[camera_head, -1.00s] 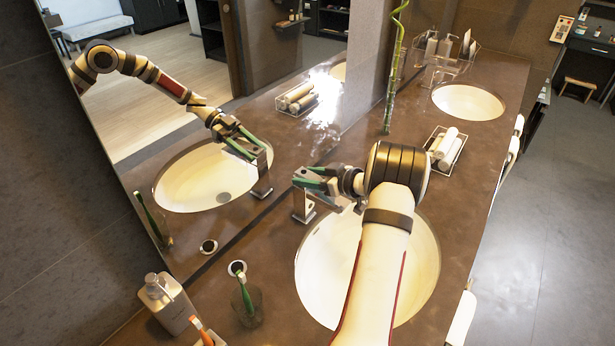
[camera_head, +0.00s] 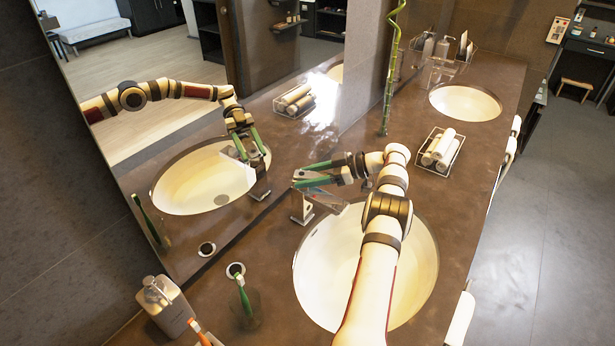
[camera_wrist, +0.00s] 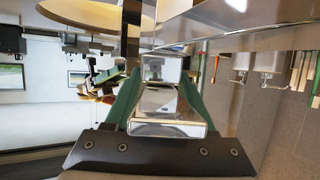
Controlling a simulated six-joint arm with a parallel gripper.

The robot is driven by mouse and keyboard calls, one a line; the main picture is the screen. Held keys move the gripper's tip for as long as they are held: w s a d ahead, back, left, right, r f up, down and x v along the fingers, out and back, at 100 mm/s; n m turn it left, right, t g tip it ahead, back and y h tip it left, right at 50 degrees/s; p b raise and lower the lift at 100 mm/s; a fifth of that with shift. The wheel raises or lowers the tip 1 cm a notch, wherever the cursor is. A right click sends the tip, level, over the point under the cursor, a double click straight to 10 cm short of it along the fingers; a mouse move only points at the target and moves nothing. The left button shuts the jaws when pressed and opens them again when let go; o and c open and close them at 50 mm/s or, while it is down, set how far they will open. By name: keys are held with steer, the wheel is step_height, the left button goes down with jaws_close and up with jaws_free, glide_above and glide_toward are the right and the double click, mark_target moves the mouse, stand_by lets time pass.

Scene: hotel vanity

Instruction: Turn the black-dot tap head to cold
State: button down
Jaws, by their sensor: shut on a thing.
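The chrome tap (camera_head: 300,208) stands at the mirror-side rim of the near sink (camera_head: 322,262). My gripper (camera_head: 306,178) is at the top of the tap, reaching in from the right. In the wrist view, its green fingers (camera_wrist: 160,100) are on both sides of the shiny square tap head (camera_wrist: 167,106), shut on it. The tap body stands upright below the fingers. I cannot make out a black dot or any other mark on the head.
A soap bottle (camera_head: 167,305) and a glass with a green toothbrush (camera_head: 243,300) stand left of the sink. A wire basket of rolled towels (camera_head: 438,150) and a bamboo stalk (camera_head: 389,75) stand behind. The mirror (camera_head: 150,120) runs close along the tap's left side.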

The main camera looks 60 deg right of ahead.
steer(key=shift+a, duration=0.1)
steer(key=shift+c, duration=1.2)
jaws_free()
steer(key=v, duration=0.7)
steer(key=shift+s, duration=0.2)
